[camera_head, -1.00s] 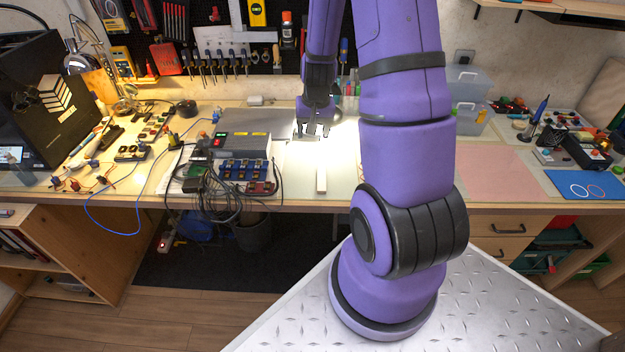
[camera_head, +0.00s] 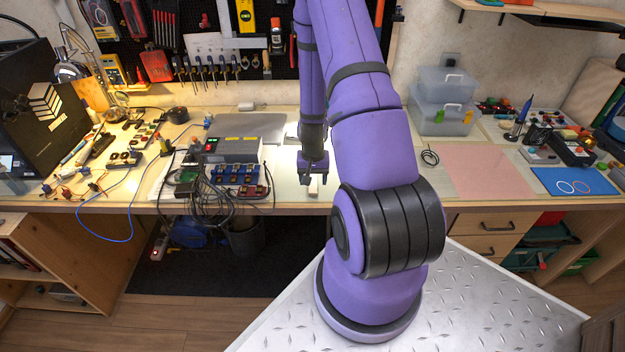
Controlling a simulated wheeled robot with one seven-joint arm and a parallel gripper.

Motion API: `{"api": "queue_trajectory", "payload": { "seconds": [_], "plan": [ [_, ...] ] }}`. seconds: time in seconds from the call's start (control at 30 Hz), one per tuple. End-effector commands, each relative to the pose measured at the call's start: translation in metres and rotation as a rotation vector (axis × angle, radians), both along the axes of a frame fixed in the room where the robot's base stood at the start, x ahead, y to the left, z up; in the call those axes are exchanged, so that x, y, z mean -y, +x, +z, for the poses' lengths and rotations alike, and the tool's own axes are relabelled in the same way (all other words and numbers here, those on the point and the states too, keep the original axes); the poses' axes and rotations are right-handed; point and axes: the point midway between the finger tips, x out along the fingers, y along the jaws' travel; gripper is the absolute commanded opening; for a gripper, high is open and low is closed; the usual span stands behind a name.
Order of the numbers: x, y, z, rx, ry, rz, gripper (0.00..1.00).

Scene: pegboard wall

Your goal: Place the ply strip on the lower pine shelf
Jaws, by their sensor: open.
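The ply strip (camera_head: 314,187) is a small pale piece lying on the workbench near its front edge, and my gripper hides its far part. My gripper (camera_head: 313,181) points down over the strip, its fingers open and apart. I cannot tell whether the fingers are beside the strip or still above it. A pine shelf (camera_head: 560,12) is on the wall at the top right, cut off by the picture's edge. I cannot tell whether it is the lower one.
A power unit (camera_head: 235,150) with cables stands left of my gripper. Clear plastic boxes (camera_head: 443,105) stand on the bench to the right, behind a pink mat (camera_head: 487,172). A blue sheet (camera_head: 572,182) lies further right. Tools hang on the dark pegboard behind.

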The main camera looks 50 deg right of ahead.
Motion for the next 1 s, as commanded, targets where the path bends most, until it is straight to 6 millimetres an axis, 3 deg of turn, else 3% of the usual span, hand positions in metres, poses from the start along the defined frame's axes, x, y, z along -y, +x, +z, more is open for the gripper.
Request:
{"api": "queue_trajectory", "payload": {
  "seconds": [0.23,0.6,0.9,1.0],
  "plan": [
    [0.001,0.001,-0.014,-0.001,0.001,0.0,0.62],
    [0.003,0.003,-0.053,-0.001,0.001,0.0,0.62],
    [0.003,0.003,-0.056,0.0,0.0,0.0,0.62],
    [0.003,0.003,-0.056,0.0,0.0,0.0,0.39]
  ]
}}
